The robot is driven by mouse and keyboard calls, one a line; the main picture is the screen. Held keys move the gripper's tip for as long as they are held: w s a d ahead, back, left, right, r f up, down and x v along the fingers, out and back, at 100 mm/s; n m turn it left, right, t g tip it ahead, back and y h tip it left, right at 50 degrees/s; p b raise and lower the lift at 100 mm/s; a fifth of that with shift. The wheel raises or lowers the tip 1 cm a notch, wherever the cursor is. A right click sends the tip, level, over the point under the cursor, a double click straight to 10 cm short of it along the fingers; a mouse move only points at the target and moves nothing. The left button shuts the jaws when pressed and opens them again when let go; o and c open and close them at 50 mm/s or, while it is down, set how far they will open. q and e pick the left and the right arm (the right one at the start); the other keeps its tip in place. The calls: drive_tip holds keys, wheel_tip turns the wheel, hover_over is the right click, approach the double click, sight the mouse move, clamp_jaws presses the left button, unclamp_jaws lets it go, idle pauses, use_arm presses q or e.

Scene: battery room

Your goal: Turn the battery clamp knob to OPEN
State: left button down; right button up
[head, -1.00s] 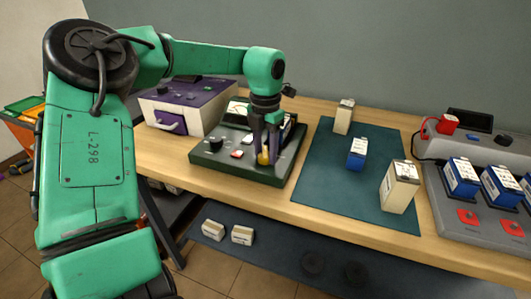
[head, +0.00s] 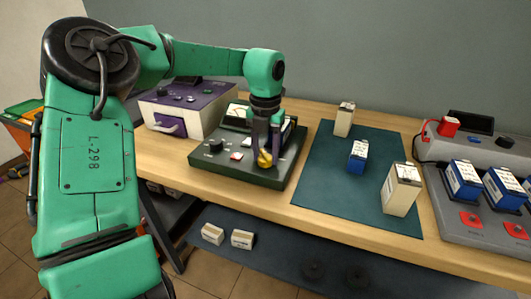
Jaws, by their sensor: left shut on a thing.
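A yellow clamp knob (head: 265,159) sits on the dark green tester box (head: 233,173) on the bench. My left gripper (head: 264,154) reaches down from above, shut on the yellow knob, and its fingers hide part of it. Any OPEN marking by the knob is too small to read. The box also has a black knob (head: 216,145), a red and white button (head: 237,156) and a dial meter (head: 237,112). My right gripper is not in view.
A teal mat (head: 321,180) holds a blue battery (head: 358,156) and two cream batteries, one at the back (head: 344,119) and one in front (head: 400,188). A grey charger (head: 447,205) with blue batteries stands right. A purple and white box (head: 188,106) stands behind left.

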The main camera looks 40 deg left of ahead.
sight(265, 154)
use_arm(q)
drive_tip(key=shift+w+r, duration=0.1)
drive_tip(key=shift+c, duration=1.7)
unclamp_jaws()
wheel_tip(265, 154, up, 14)
drive_tip(key=p, duration=0.1)
drive_tip(key=shift+r, duration=0.25)
drive_tip(key=shift+f, duration=0.1)
